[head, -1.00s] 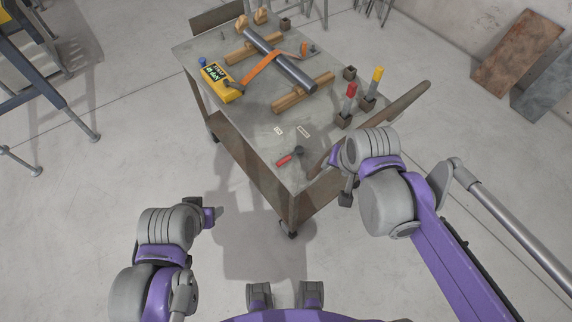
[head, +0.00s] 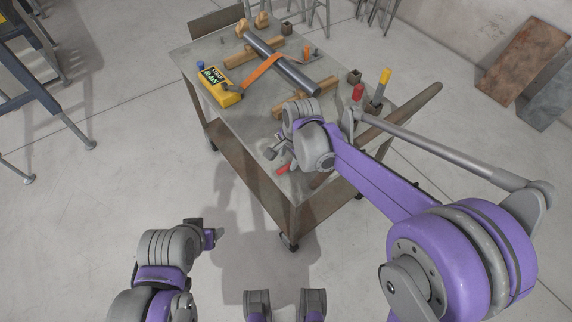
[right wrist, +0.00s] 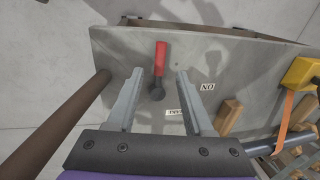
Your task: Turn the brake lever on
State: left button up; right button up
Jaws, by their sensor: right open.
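The brake lever (right wrist: 161,58) has a red handle and a dark round pivot, and lies on the grey cart top. In the right wrist view its handle points up, away from two white labels; one label (right wrist: 207,87) reads ON, the other (right wrist: 175,112) is too small to read. My right gripper (right wrist: 160,74) is open, its fingers on either side of the lever in that view, with gaps to it. In the head view the right gripper (head: 274,154) hides much of the lever; part of the red handle (head: 283,169) shows. My left gripper (head: 213,236) hangs away from the cart.
The cart (head: 240,170) carries a yellow box (head: 220,86), a grey tube (head: 285,66) under an orange strap, wooden supports, and red and yellow handled tools (head: 381,84). A brown bar (right wrist: 60,120) runs along the cart's end, left of my right gripper.

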aim_at(285, 167)
jog(key=f, duration=0.3)
jog(key=w+f, duration=0.1)
jog(key=f, duration=0.1)
jog(key=shift+a+f, duration=0.3)
jog(key=shift+f, duration=0.05)
grip_shut()
dwell(1.1)
